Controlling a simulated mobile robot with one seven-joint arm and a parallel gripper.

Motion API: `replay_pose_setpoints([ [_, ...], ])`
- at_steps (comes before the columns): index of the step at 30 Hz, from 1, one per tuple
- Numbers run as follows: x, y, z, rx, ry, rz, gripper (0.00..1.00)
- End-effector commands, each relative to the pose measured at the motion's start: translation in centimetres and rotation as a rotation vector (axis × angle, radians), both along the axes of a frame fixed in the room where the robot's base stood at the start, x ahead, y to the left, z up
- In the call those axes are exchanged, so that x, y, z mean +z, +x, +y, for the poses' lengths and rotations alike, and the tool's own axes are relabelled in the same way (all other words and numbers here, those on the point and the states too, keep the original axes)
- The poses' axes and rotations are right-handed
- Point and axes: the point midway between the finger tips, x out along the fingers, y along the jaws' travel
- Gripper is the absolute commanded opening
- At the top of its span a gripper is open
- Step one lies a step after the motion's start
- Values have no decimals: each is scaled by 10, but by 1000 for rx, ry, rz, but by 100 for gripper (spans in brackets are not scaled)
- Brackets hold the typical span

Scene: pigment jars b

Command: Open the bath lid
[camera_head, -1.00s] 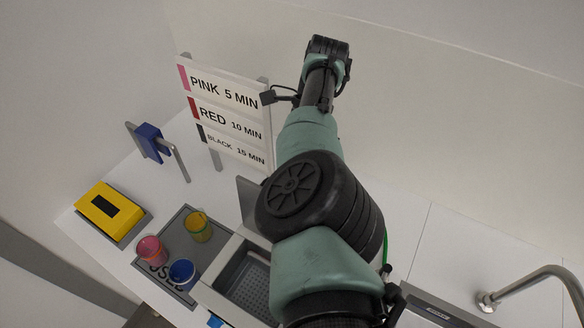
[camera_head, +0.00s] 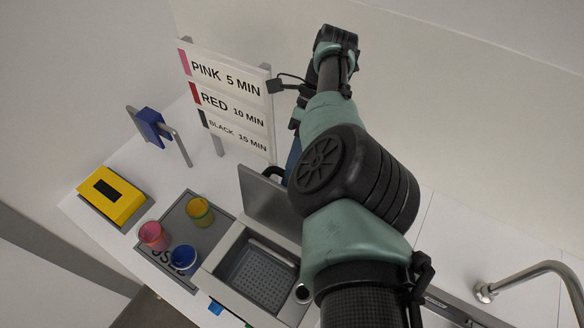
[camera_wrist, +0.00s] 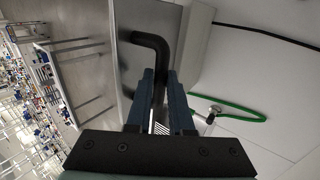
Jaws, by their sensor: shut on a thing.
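The bath (camera_head: 258,270) is a grey rectangular basin in the counter, with its perforated bottom in view. Its grey lid (camera_head: 265,205) stands raised at the far edge of the basin. My arm hides the lid's right part in the head view. In the wrist view, the lid (camera_wrist: 147,12) carries a black bent handle (camera_wrist: 150,39). My gripper (camera_wrist: 161,82) has its two blue fingers on either side of this handle and is shut on it. In the head view, my arm mostly hides the gripper.
Yellow (camera_head: 199,212), pink (camera_head: 152,236) and blue (camera_head: 184,260) jars stand on a grey mat (camera_head: 178,222) left of the bath. A yellow box (camera_head: 112,197) is farther left. A sign (camera_head: 228,95) stands behind. A tap (camera_head: 525,278) is at the right.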

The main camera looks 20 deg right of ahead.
Motion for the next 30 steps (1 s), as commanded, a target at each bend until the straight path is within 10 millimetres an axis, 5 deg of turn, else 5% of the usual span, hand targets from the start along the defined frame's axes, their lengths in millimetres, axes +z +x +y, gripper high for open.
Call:
replay_pose_setpoints([
  [2, -7, 0, -6, -8, -19, -8, 0],
  [3, -7, 0, -6, -8, -19, -8, 27],
  [7, -6, 1, -5, -8, -18, -10, 50],
  [30, -2, 2, -3, -6, -12, -12, 50],
])
